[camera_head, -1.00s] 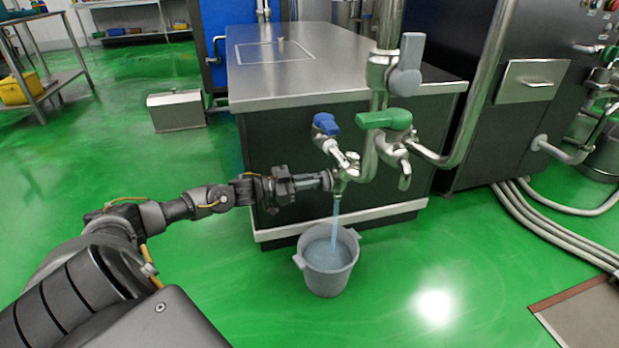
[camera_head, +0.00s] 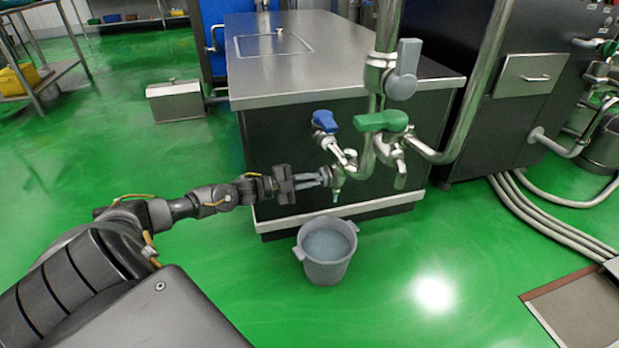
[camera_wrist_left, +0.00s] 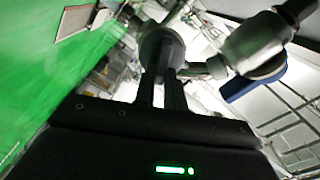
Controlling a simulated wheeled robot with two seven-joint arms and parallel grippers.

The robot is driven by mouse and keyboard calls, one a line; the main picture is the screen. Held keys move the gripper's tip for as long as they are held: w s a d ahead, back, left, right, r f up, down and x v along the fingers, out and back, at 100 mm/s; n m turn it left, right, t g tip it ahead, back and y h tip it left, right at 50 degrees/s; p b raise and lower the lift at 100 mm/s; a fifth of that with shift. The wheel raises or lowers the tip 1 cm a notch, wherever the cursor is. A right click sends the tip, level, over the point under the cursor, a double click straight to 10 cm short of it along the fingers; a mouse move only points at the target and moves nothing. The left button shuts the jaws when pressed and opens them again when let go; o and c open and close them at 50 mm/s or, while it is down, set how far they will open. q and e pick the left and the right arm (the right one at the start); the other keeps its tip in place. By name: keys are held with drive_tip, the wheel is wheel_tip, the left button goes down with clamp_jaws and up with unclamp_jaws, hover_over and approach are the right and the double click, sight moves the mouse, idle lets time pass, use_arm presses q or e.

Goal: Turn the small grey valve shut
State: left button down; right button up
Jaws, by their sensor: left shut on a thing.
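The small grey valve (camera_head: 338,178) sits at the low outlet of the pipework, above the bucket. My left gripper (camera_head: 324,177) reaches it from the left and is shut on its handle, which the fingers mostly hide. In the left wrist view the fingers (camera_wrist_left: 162,92) run up to a round grey part (camera_wrist_left: 160,45), seen at close range. A short bit of blue water hangs at the spout, and no full stream reaches the bucket (camera_head: 327,271). My right gripper is not in view.
A green-handled valve (camera_head: 384,121) and a larger grey lever (camera_head: 404,70) are to the right. The steel-topped cabinet (camera_head: 330,90) stands behind.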

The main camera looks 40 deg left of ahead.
use_arm(q)
drive_tip(key=m, duration=0.5)
drive_tip(key=shift+f, duration=0.3)
drive_tip(key=shift+m, duration=0.4)
drive_tip(key=c, duration=1.5)
unclamp_jaws()
drive_tip(key=shift+o, duration=0.2)
